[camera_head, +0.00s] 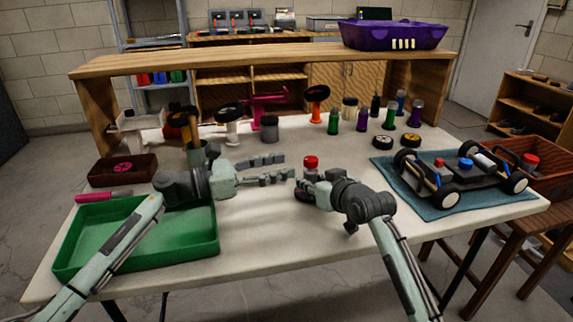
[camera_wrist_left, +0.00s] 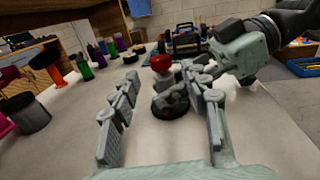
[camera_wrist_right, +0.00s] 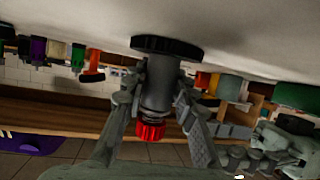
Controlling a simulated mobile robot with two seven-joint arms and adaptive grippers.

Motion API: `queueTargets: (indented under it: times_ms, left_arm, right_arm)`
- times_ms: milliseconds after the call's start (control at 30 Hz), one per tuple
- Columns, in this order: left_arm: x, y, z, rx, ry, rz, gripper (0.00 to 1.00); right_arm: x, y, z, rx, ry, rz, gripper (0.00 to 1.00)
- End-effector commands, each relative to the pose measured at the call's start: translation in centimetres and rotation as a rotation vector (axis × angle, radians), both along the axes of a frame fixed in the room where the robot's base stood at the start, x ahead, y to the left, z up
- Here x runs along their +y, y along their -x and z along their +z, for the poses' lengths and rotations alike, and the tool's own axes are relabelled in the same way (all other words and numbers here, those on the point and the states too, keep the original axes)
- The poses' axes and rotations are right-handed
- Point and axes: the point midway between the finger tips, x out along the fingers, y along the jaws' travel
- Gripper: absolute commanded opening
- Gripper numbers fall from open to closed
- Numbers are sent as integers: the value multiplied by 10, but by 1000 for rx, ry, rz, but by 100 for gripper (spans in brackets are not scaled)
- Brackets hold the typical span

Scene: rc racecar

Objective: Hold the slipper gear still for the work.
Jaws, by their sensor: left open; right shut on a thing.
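A part with a black disc base, a grey body and a red top (camera_head: 311,162) stands upright near the table's middle. I take it for the slipper gear, but cannot confirm the name. My right gripper (camera_head: 305,180) is shut on its grey body. In the right wrist view the red top (camera_wrist_right: 150,131) and black disc (camera_wrist_right: 167,46) show clear of the fingers. My left gripper (camera_head: 284,169) is open, its fingers pointing at the part from the left. In the left wrist view the red top (camera_wrist_left: 161,62) shows between or just beyond the fingertips.
A green tray (camera_head: 207,243) lies front left, with a brown tray (camera_head: 97,181) holding a pink round piece behind it. Bottles and wheels stand at the back. A racecar (camera_head: 450,176) sits on a teal mat (camera_head: 425,208) at right. The front middle of the table is clear.

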Motion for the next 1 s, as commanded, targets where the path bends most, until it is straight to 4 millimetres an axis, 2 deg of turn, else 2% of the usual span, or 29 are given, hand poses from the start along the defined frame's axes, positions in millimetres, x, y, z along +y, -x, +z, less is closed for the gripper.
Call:
queueTargets:
  times_ms: [267,300,467,800,1000]
  left_arm:
    - [0,0,0,-1,0,0,46]
    - [0,0,0,-1,0,0,46]
    - [0,0,0,-1,0,0,46]
    - [0,0,0,-1,0,0,46]
    - [0,0,0,-1,0,0,46]
  right_arm:
    - [0,0,-1,3,1,0,0]
    - [0,0,-1,3,1,0,30]
    - [0,0,-1,2,1,0,50]
    - [-1,2,1,0,0,0,51]
    - [-13,24,11,-1,1,-1,51]
